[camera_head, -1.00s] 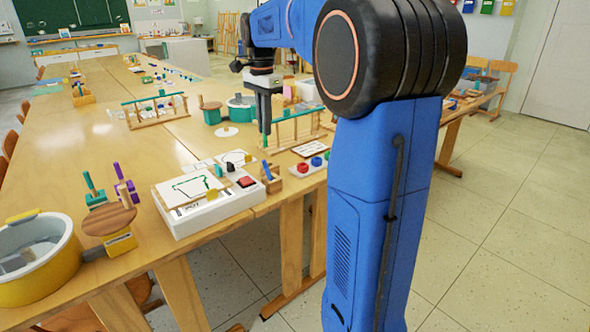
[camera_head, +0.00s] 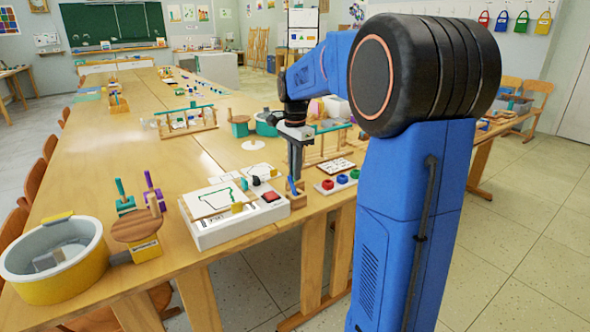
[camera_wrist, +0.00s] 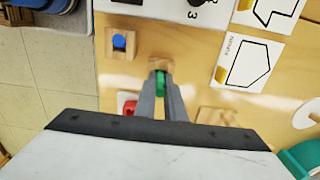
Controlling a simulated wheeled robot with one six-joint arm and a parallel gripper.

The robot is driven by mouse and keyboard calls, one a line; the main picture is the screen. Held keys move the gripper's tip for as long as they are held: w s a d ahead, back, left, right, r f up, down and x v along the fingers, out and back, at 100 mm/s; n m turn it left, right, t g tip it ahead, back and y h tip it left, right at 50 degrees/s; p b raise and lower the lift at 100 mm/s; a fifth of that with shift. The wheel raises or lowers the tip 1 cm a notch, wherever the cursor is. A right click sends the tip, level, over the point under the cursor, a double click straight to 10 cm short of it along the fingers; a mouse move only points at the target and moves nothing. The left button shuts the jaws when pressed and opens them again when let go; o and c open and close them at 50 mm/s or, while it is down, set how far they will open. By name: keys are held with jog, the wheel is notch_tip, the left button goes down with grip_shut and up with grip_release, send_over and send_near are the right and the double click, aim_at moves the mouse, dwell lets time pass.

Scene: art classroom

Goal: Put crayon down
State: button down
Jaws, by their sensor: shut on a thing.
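My gripper (camera_head: 295,177) points straight down at the table's near edge, low beside a small wooden block with a blue stick (camera_head: 292,185). In the wrist view its fingers (camera_wrist: 160,76) are shut on a green piece (camera_wrist: 161,82), apparently the crayon. Most of the crayon is hidden by the fingers. A wooden block (camera_wrist: 161,63) shows right at the fingertips; I cannot tell whether the crayon touches it. The blue-topped block (camera_wrist: 122,42) stands apart, to the upper left in the wrist view.
A white box with a drawing board (camera_head: 235,225) lies left of the gripper. A panel with red, blue and green knobs (camera_head: 335,186) lies to the right. A wooden frame with a green bar (camera_head: 326,150) stands behind. Open table (camera_head: 140,170) lies farther left.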

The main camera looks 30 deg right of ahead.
jog(key=c, duration=1.8)
grip_release()
jog(key=shift+f, duration=0.1)
jog(key=shift+c, duration=0.2)
notch_tip(320, 180, up, 12)
jog(key=shift+f, duration=0.15)
jog(key=s+a+f+n+t, duration=0.1)
jog(key=s+a+f+n, duration=0.1)
jog(key=s+a+n, duration=0.4)
jog(key=s+a+f+n+t, duration=0.15)
jog(key=s+a, duration=0.25)
jog(key=s, duration=0.5)
jog(key=s+a+f+n+t, duration=0.1)
jog(key=s+a+f+n, duration=0.2)
jog(key=s+f+n, duration=0.2)
jog(key=s+a+f+n+t, duration=0.1)
jog(key=s+a+f+n, duration=0.1)
jog(key=s+f+n, duration=0.3)
jog(key=s+f, duration=0.4)
jog(key=s, duration=0.1)
jog(key=shift+a, duration=0.4)
